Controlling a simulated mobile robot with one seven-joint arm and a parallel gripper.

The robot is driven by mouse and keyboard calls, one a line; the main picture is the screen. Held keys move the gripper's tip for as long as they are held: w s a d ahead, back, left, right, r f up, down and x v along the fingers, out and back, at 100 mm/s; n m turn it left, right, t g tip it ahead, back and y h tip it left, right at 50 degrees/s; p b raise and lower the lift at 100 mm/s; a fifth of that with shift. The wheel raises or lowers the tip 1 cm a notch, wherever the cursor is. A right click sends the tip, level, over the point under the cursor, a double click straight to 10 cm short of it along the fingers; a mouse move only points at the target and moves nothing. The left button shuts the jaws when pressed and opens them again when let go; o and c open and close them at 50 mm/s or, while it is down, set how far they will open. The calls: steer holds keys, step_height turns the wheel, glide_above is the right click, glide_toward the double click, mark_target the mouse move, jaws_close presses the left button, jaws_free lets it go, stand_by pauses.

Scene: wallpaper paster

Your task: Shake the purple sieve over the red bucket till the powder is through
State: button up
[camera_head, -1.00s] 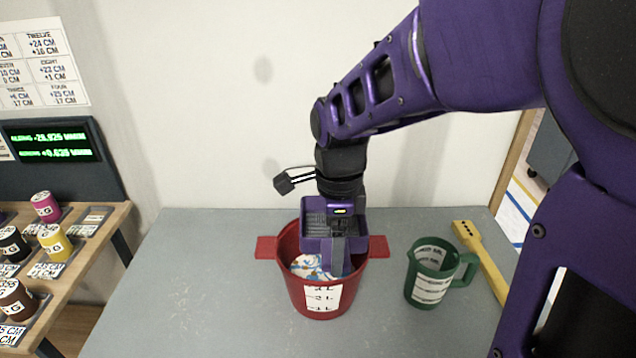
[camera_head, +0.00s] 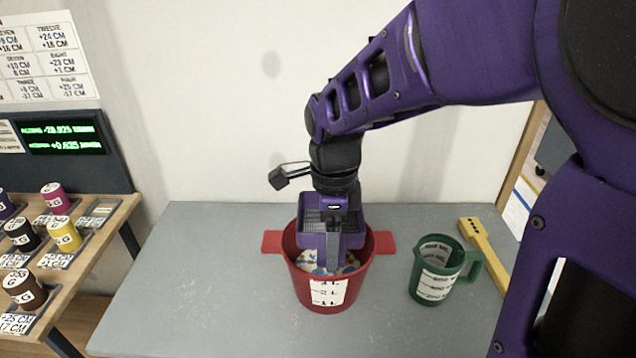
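The red bucket (camera_head: 326,294) stands on the grey table, with a white litre scale on its front and a tab handle on each side. My gripper (camera_head: 332,262) points down into its mouth. Its purple, boxy end with a dark ribbed top sits over the bucket, and a grey finger-like part reaches below the rim. I cannot make out the purple sieve as a separate thing from this purple end. A white surface with coloured patches (camera_head: 310,263) shows inside the bucket, partly hidden behind the gripper. I cannot tell whether it is powder. The grip is hidden.
A green measuring jug (camera_head: 432,287) stands right of the bucket, and a yellow tool (camera_head: 481,250) lies beyond it. A wooden shelf (camera_head: 115,222) with several small labelled pots is at the left. The table (camera_head: 185,290) is clear left of the bucket.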

steer(key=shift+d, duration=0.9)
steer(key=shift+a, duration=2)
steer(key=shift+d, duration=2)
steer(key=shift+a+p, duration=0.5)
steer(key=shift+a, duration=1.5)
steer(key=shift+d, duration=1)
steer(key=shift+r, duration=0.15)
step_height(320, 180, up, 3)
steer(key=shift+f+p, duration=0.2)
steer(key=shift+p, duration=1)
steer(key=shift+r+p, duration=0.35)
steer(key=shift+r, duration=0.75)
